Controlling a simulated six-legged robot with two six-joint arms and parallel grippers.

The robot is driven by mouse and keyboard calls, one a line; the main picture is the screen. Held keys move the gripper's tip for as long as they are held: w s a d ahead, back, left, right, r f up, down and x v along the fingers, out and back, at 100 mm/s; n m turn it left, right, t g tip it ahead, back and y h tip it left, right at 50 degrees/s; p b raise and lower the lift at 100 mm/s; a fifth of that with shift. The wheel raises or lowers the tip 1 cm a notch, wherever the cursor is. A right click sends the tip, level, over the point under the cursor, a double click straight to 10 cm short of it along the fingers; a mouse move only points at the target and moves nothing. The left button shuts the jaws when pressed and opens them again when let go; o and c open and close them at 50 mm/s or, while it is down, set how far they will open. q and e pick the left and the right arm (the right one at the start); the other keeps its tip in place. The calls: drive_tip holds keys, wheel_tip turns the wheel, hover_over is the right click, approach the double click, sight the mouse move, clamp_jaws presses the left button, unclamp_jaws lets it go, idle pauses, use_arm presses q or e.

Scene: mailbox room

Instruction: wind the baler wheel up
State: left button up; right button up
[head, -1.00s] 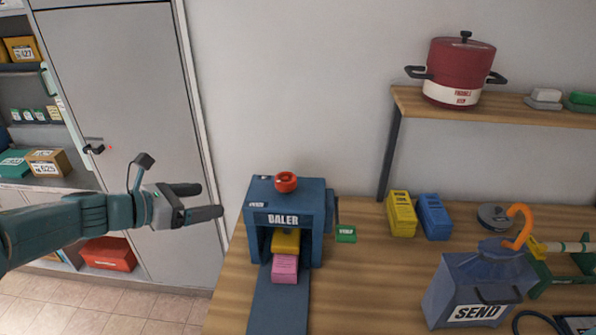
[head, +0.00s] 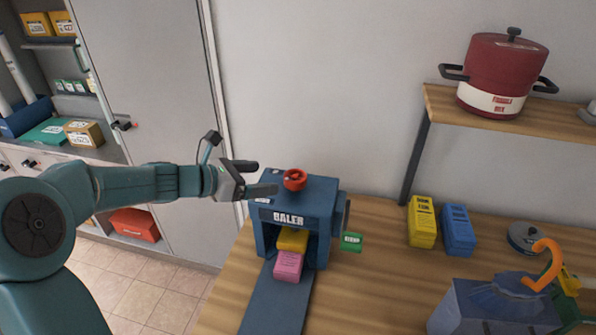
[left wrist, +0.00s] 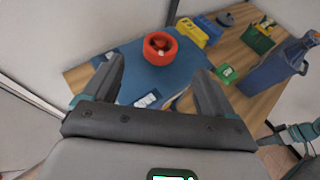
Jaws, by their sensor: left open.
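The blue baler (head: 299,217) stands on the wooden table, with a small red wheel (head: 295,180) on its top. A yellow block (head: 293,239) and a pink block (head: 288,265) sit at its front opening. My left gripper (head: 266,178) is open and empty, just left of the wheel in the head view. In the left wrist view the red wheel (left wrist: 160,48) lies ahead, beyond the fingertips and roughly between them; the fingers look apart from it. My right gripper is not in view in the head view.
A green tag (head: 351,242) is beside the baler. A yellow box (head: 422,221) and a blue box (head: 458,230) stand behind to the right. A red pot (head: 503,75) is on the shelf. A bin with an orange hook (head: 543,265) stands at the right.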

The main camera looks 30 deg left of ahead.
sight(295, 176)
use_arm(q)
drive_tip(key=p+x, duration=0.2)
drive_tip(key=x, duration=0.8)
drive_tip(key=shift+d+r, duration=0.1)
drive_tip(key=shift+w+f, duration=0.2)
drive_tip(key=shift+w, duration=0.15)
drive_tip(key=shift+d, duration=0.15)
drive_tip(key=shift+s+d+r, duration=0.15)
drive_tip(key=shift+d, duration=0.05)
drive_tip(key=shift+a, duration=0.2)
drive_tip(key=c, duration=1)
drive_tip(key=shift+o, duration=0.2)
drive_tip(key=shift+d, duration=0.1)
